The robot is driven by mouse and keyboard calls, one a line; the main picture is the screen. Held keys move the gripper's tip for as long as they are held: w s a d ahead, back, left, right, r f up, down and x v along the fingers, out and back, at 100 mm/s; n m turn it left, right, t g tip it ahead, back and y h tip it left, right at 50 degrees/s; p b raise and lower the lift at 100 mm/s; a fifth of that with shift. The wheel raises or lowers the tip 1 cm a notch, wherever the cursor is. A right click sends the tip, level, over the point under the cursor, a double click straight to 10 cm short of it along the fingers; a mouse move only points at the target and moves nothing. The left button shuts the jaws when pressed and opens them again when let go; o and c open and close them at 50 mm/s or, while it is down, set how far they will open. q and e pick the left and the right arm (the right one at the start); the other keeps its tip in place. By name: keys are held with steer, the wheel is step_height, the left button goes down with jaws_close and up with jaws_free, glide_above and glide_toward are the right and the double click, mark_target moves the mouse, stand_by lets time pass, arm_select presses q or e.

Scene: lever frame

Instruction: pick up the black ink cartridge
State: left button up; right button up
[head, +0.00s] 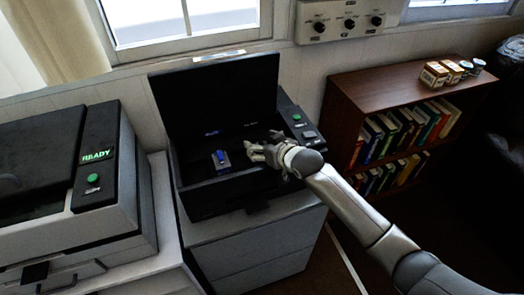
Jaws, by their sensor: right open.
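A black machine with its lid (215,100) raised stands on a grey cabinet. Inside its dark bay is a small grey block with a blue part (220,157). I cannot make out a separate black ink cartridge in the dark bay. My right gripper (256,149) is open over the right part of the bay, just right of the blue-topped block, with its fingers pointing left. Nothing shows between its fingers. My right arm comes in from the lower right and covers part of the machine's right side. My left gripper is not in view.
A second machine with a READY display (97,156) stands at the left. A brown bookshelf (375,92) at the right holds books, with small boxes (434,74) and jars on top. The raised lid bounds the bay at the back. A knob panel (340,24) is on the wall.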

steer(key=shift+w+a+f, duration=0.1)
steer(key=shift+w+f, duration=0.1)
steer(key=shift+w, duration=0.05)
steer(key=c, duration=1.1)
steer(key=shift+c, duration=0.4)
steer(key=shift+r, duration=0.15)
